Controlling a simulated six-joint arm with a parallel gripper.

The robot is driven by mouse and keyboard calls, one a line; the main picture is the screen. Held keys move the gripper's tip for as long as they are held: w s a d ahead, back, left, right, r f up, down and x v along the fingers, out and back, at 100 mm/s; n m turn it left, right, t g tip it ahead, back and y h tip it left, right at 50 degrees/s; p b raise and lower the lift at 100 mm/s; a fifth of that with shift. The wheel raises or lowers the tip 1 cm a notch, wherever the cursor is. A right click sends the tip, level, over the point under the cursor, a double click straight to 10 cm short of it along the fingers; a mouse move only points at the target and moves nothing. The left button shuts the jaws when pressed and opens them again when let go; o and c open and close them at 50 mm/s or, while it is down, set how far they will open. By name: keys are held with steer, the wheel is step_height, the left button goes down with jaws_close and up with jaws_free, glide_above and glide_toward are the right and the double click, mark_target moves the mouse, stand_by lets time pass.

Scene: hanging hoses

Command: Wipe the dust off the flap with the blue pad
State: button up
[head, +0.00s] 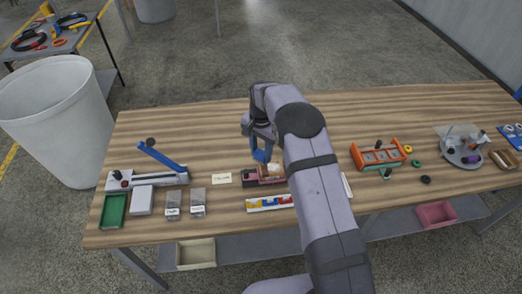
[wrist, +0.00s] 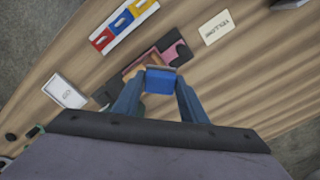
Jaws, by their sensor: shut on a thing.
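My gripper (wrist: 160,90) is shut on the blue pad (wrist: 161,80), which sits between the fingertips in the wrist view. In the head view my gripper (head: 262,153) is low over the middle of the table, at a small maroon holder (head: 250,178). The holder also shows just beyond the pad in the wrist view (wrist: 178,50); I cannot tell whether pad and holder touch.
A white tray of coloured blocks (head: 255,206) lies in front of the holder, and a label card (head: 222,178) to its left. Clear boxes (head: 172,206) and a green tray (head: 114,210) stand front left. An orange rack (head: 378,157) and round stand (head: 462,157) are at right.

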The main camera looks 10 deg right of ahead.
mark_target(261, 161)
step_height(261, 161, down, 4)
steer(key=shift+f+b, duration=0.15)
steer(key=shift+b, duration=1.05)
steer(key=shift+f, duration=0.65)
steer(key=shift+d+r, duration=0.1)
steer(key=shift+d, duration=3.75)
steer(key=shift+a, duration=3.65)
steer(key=shift+a+r, duration=0.2)
steer(key=shift+a, duration=0.05)
steer(key=shift+r+p, duration=2.35)
steer(key=shift+r, duration=1.55)
